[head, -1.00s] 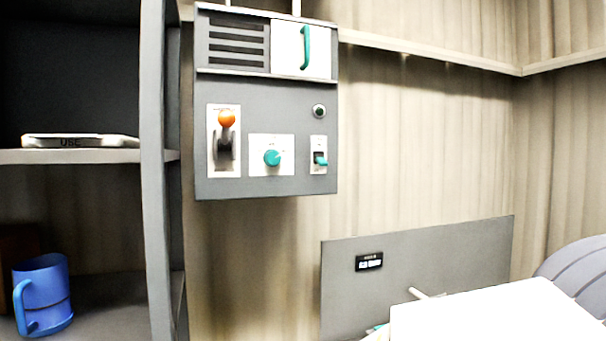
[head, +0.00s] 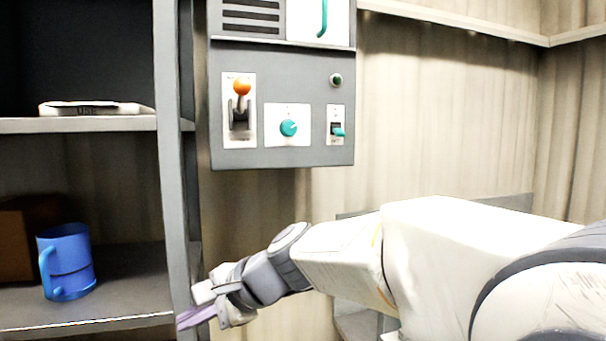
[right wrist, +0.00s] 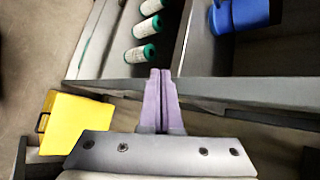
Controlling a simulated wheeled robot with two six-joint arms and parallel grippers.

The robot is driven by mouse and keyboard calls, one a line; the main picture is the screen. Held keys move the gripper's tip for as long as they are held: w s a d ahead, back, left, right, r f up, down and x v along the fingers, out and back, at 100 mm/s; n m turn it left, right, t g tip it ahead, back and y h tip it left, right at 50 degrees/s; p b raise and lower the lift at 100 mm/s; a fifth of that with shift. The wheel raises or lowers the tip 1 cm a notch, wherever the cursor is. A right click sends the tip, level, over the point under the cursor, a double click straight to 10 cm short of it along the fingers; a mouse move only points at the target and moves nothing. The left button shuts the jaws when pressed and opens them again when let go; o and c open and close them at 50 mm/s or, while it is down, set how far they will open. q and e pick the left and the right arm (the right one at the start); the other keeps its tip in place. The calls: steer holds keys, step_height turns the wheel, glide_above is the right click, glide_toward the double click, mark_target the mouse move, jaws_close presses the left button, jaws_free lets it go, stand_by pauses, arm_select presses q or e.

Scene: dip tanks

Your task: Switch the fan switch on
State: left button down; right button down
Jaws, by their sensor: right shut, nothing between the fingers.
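A grey control panel (head: 300,158) hangs on the wall. On it are a small toggle switch with a teal tip (head: 338,132), a teal rotary knob (head: 289,128) and an orange-tipped lever (head: 242,88). I cannot read any label that marks the fan switch; the small toggle looks most like a switch. Its teal tip sticks out low on its plate. My right gripper (head: 195,314) is below and left of the panel, apart from it, beside the shelf post. In the right wrist view its purple fingers (right wrist: 160,78) are shut and empty. My left gripper is not in view.
A grey shelf post (head: 172,200) stands left of the panel. A blue mug (head: 68,265) sits on the lower shelf. The right wrist view shows several white cartridges with green ends (right wrist: 146,54) and a yellow box (right wrist: 75,122). The space before the panel is clear.

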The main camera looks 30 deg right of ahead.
steer(key=w+d+r+m+t+h, duration=0.1)
steer(key=w+d+r+m+t, duration=0.2)
steer(key=d+r+m, duration=0.3)
steer(key=w+d+r+m+t+h, duration=0.2)
steer(key=w+d+r+m+t, duration=0.15)
steer(key=d, duration=0.55)
steer(key=m+t+h, duration=0.5)
steer(key=m+h, duration=0.4)
steer(key=m, duration=0.5)
glide_toward(339, 132)
step_height(339, 132, down, 3)
steer(key=s, duration=0.2)
steer(key=shift+w+d+r+b, duration=0.1)
steer(key=shift+w+r+b, duration=0.1)
steer(key=shift+b, duration=0.2)
steer(key=shift+y, duration=0.3)
steer(key=p+x, duration=0.4)
steer(key=x, duration=0.5)
steer(key=shift+w, duration=0.1)
steer(key=shift+w+d, duration=0.15)
steer(key=shift+w, duration=0.25)
